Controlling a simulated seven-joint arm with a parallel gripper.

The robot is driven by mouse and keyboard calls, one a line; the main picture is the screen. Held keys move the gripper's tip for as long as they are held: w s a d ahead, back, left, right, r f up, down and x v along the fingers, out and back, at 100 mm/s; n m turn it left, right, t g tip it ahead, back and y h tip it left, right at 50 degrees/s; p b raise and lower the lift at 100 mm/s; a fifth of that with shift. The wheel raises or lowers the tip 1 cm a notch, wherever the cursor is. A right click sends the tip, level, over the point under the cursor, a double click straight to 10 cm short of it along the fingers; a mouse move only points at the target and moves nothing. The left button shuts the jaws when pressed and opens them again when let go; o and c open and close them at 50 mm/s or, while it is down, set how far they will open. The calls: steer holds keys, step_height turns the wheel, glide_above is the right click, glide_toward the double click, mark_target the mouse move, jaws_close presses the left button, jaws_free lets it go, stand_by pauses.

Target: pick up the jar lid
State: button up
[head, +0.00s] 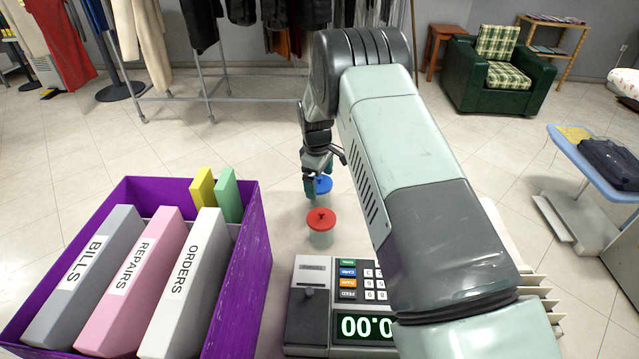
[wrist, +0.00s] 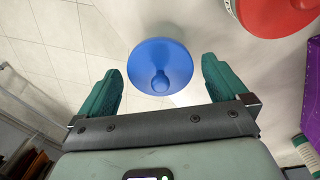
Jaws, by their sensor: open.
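A blue lid (head: 323,184) with a knob stands on the counter, with its jar below mostly hidden. A red lid (head: 321,218) sits on a clear jar (head: 320,238) nearer to me. My gripper (head: 316,178) is over the blue lid, pointing down, with its fingers apart and nothing held. In the wrist view the blue lid (wrist: 160,68) shows between and just beyond the two green fingertips (wrist: 161,74), with a gap on each side. The red lid (wrist: 280,12) is at the top right, outside the fingers.
A purple box (head: 252,236) with grey, pink and white binders stands left of the jars. A cash register (head: 338,305) is in front of them. Clothes racks, a green armchair (head: 498,75) and a blue ironing board (head: 590,165) are farther off.

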steer(key=c, duration=1)
step_height(320, 180, up, 9)
steer(key=shift+r, duration=0.1)
steer(key=shift+c, duration=0.2)
steer(key=shift+d+m, duration=0.1)
steer(key=shift+m, duration=0.5)
step_height(320, 180, down, 2)
steer(key=m, duration=0.4)
steer(key=shift+w+m+g+y, duration=0.15)
steer(key=shift+m+g+y, duration=0.15)
steer(key=shift+g, duration=0.1)
steer(key=shift+f, duration=3.2)
